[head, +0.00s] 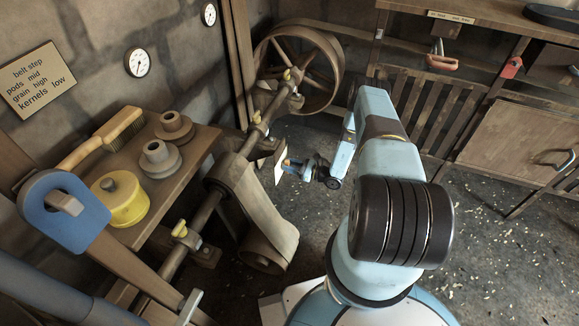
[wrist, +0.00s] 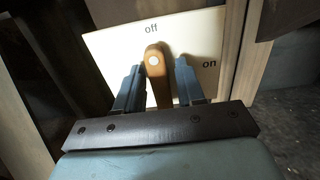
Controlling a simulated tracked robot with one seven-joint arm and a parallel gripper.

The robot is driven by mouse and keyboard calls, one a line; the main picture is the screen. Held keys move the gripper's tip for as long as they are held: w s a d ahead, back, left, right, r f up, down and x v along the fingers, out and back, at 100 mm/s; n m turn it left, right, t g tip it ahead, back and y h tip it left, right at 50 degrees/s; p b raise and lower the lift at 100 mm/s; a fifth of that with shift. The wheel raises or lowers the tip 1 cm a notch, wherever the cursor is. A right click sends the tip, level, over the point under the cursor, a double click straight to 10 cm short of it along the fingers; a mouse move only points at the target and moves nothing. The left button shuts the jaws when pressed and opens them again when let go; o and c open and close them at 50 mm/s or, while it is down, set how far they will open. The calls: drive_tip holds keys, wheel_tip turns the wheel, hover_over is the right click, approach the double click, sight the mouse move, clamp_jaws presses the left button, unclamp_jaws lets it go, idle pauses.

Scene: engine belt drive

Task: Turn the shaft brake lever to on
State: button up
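The shaft brake lever (wrist: 155,75) is an orange-brown handle with a pale round spot near its upper end. It stands roughly upright in the wrist view, in front of a cream plate (wrist: 105,47), with its upper end below the word "off". The word "on" is at the plate's right. My gripper (wrist: 158,75) has one blue-grey finger on each side of the lever. The left finger looks close to it; a gap shows at the right. Contact cannot be told. The lever's lower end is hidden by my gripper. In the head view, my gripper (head: 292,165) is at the plate (head: 279,166).
A line shaft with a large spoked wheel (head: 301,68) and a belt (head: 250,205) runs beside the plate. A bench (head: 205,146) holds a brush, a yellow pot and pulleys at left. A wooden post (wrist: 257,60) stands right of the plate. Floor is open at right.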

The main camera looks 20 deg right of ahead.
clamp_jaws()
drive_tip(key=shift+w, duration=0.1)
